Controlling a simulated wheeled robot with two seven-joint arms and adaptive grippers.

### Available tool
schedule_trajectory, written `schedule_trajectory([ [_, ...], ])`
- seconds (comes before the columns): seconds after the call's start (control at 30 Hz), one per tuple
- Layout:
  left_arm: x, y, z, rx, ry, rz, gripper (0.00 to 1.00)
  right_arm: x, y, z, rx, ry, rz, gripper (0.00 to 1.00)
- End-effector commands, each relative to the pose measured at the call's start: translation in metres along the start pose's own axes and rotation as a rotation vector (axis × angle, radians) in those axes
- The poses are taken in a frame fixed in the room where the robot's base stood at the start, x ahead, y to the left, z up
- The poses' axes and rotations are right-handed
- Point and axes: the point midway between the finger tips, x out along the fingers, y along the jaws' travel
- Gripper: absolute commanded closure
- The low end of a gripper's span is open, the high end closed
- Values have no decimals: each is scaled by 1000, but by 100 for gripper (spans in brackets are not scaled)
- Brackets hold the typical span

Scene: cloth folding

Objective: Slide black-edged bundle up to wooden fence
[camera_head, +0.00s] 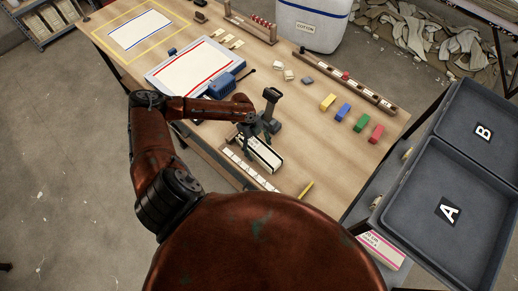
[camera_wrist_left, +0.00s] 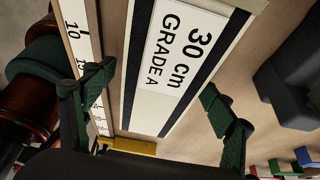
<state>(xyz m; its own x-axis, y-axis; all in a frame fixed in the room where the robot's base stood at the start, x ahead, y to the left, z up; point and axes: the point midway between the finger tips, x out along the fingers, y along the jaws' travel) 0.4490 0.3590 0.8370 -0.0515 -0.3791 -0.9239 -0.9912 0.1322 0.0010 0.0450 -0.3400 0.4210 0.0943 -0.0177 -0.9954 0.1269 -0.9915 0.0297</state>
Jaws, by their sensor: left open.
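The black-edged bundle (camera_head: 268,157) lies on the table near its front edge, below my left gripper (camera_head: 256,130). In the left wrist view the bundle (camera_wrist_left: 172,60) is pale with dark bands along its long sides and a label reading "30 cm GRADE A". My left gripper (camera_wrist_left: 158,108) is open, with one finger on each side of the bundle; contact cannot be told. A wooden strip with a white number scale (camera_head: 250,168) runs beside the bundle along the front edge. A longer wooden rail (camera_head: 372,91) stands at the back right. My right gripper is not seen.
A yellow stick (camera_head: 306,190) lies near the front edge. Grey bins (camera_head: 425,165) stand at right.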

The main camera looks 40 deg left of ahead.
Motion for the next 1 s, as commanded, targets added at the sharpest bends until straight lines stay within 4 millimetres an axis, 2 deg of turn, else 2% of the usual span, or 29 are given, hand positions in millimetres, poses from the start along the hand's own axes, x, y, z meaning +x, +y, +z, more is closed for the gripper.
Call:
schedule_trajectory([
  [0.17,-13,-1,1,0,-1,-3,22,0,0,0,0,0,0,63],
  [0.5,-81,0,1,-1,-2,-2,22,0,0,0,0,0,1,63],
  [0.63,-102,0,1,0,-2,-1,22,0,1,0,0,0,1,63],
  [0.8,-117,0,0,0,0,0,22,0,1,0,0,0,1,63],
  [1.0,-120,0,0,0,0,1,22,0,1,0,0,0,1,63],
])
